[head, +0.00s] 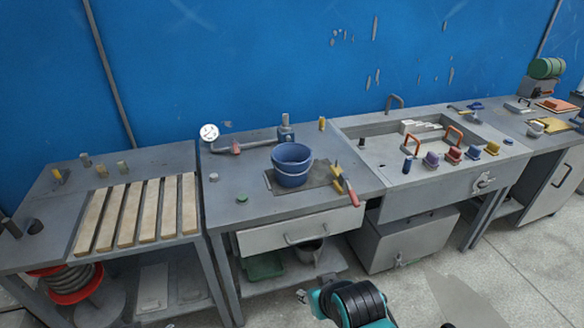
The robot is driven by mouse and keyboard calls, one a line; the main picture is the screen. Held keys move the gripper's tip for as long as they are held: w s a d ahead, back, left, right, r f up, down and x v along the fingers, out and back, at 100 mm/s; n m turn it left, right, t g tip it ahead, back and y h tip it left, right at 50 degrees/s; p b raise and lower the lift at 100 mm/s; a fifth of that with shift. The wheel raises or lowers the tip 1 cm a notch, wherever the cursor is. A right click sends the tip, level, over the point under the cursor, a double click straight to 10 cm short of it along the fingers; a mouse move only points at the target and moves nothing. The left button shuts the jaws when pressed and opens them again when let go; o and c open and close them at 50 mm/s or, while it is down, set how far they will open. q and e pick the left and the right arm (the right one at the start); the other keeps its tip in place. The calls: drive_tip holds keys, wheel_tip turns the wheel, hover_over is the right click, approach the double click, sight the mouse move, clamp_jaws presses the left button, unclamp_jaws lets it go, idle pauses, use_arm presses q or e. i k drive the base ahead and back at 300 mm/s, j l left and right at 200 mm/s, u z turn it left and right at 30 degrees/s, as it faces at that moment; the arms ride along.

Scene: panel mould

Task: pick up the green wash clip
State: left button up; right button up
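A small green piece (242,198) lies on the middle bench, left of the blue bucket and just above the drawer front. It is the only small green thing I make out on that bench top, but it is too small to confirm that it is the wash clip. One teal and black arm of mine enters at the bottom centre, apparently my right. Its grey tip (303,296) points left, low in front of the middle bench and well apart from the green piece. Its fingers are too small to read. My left gripper does not show clearly.
The blue bucket (292,165) stands on a dark mat beside yellow and red-handled tools (345,184). A slatted bench (135,213) is at left. A sink bench (390,150) with several coloured blocks is at right. The bench around the green piece is mostly clear.

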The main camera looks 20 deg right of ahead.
sight(123, 169)
drive_tip(key=i+j+z, duration=0.2)
drive_tip(key=j, duration=0.25)
drive_tip(key=i+j+z, duration=0.25)
drive_tip(key=i+j, duration=0.15)
drive_tip(key=j, duration=0.1)
